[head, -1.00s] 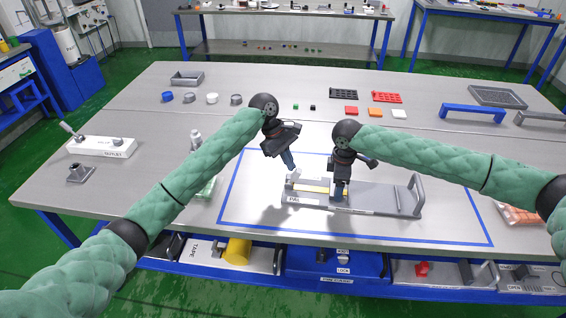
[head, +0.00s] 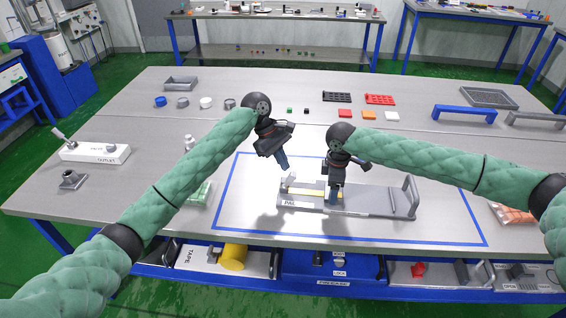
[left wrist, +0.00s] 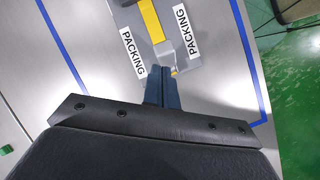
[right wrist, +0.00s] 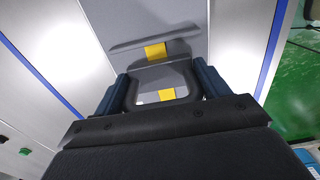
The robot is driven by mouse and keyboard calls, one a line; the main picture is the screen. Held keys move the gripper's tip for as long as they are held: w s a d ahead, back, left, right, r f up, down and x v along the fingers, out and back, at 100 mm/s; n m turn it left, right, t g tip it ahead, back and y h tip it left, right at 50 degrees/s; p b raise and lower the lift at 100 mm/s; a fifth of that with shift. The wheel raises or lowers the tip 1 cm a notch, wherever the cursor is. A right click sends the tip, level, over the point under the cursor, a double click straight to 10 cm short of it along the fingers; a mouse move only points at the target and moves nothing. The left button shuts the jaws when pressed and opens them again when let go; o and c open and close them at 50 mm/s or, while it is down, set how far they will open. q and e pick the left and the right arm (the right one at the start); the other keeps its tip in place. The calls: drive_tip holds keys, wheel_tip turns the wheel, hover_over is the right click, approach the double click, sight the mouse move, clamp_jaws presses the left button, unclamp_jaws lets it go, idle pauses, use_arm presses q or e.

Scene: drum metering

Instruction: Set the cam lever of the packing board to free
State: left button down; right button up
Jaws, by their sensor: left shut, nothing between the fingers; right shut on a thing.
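The packing board (head: 375,200) is a grey plate inside the blue outline, with a white label, a yellow strip and a tall loop at its right end. My right gripper (head: 334,222) is over its middle, fingers reaching down at the front edge. In the right wrist view it is shut on a grey loop-shaped part (right wrist: 190,82) that spans between the fingers; I cannot tell if this is the cam lever. My left gripper (head: 282,161) is shut and empty above the board's left end. In the left wrist view its fingertips (left wrist: 160,72) point at the labelled end.
A white box with a lever (head: 95,152) and a small grey fitting (head: 72,179) stand at the left. Caps, coloured blocks and trays line the back. A blue bridge-shaped stand (head: 464,112) is at the right. The outlined area right of the board is clear.

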use_arm(q)
drive_tip(key=w+r, duration=0.3)
drive_tip(key=r, duration=0.8)
drive_tip(key=shift+w+a, duration=0.25)
drive_tip(key=shift+w, duration=0.1)
